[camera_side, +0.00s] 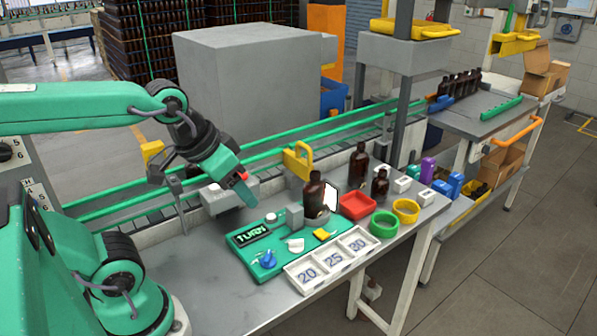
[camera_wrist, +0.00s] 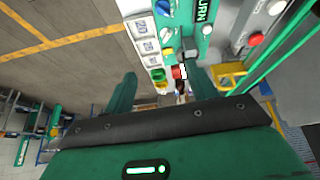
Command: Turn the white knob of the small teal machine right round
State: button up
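The small teal machine (camera_side: 262,272) lies on the grey bench with a display reading TURN. Its white knob (camera_side: 295,245) is near the middle, between a blue knob (camera_side: 267,260) and a yellow knob (camera_side: 324,234). In the wrist view the white knob (camera_wrist: 165,30) shows small at the top, with the machine's TURN display (camera_wrist: 203,12) beside it. My gripper (camera_side: 238,178) is in the air, above and to the left of the machine, apart from the knob. In the wrist view my gripper (camera_wrist: 163,74) has its two teal fingers apart with nothing between them.
A white three-part tray (camera_side: 310,284) marked 20, 25, 30 lies along the machine's front. A brown bottle (camera_side: 314,197) stands behind it. A red tray (camera_side: 357,206), green ring (camera_side: 383,224) and yellow ring (camera_side: 405,211) are to the right. A green-railed conveyor (camera_side: 140,205) runs behind.

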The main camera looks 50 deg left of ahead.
jog(key=w+f+n+g, duration=0.35)
jog(key=w+n, duration=0.25)
jog(key=w, duration=0.2)
jog(key=n+g, duration=0.2)
jog(key=n, duration=0.3)
send_over(296, 240)
jog(key=shift+f, duration=4.9)
jog(key=shift+f, duration=0.15)
jog(key=shift+f, duration=3.75)
jog(key=shift+c, duration=0.3)
jog(key=c, duration=0.9)
